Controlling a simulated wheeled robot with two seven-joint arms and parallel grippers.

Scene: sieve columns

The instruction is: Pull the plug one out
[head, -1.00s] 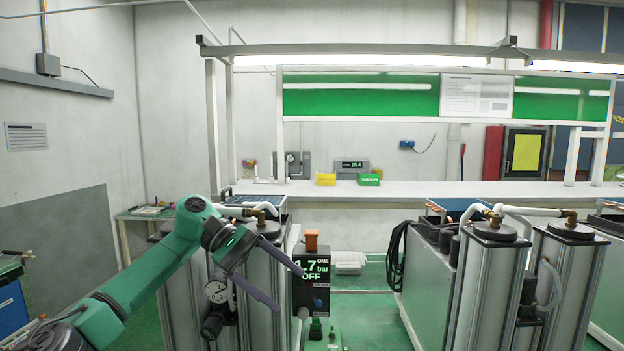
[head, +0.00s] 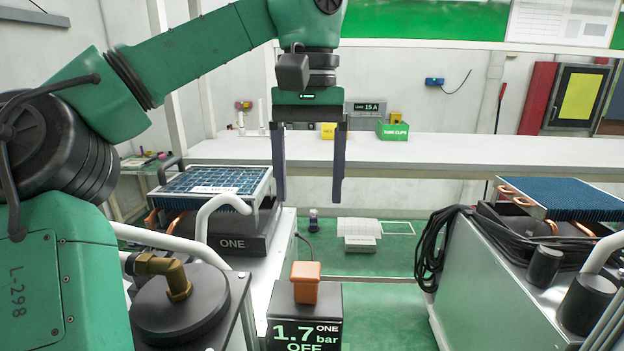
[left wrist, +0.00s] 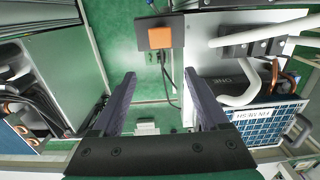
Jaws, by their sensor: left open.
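An orange plug (head: 305,282) stands upright on top of a dark box (head: 304,325) whose face reads "ONE 1.7 bar OFF". The plug also shows in the left wrist view (left wrist: 160,37), on the dark top of its box. My left gripper (head: 309,200) points down with its two dark fingers apart and nothing between them. Its fingertips are above the plug in the head view, apart from it. In the left wrist view the plug lies beyond the fingertips, roughly centred between them. My right gripper is not in view.
A unit marked ONE (head: 232,243) with a blue-topped panel (head: 215,182) stands left of the gripper. A black-capped column (head: 180,305) with a brass fitting is near front left. Another unit with black cables (head: 435,245) stands right.

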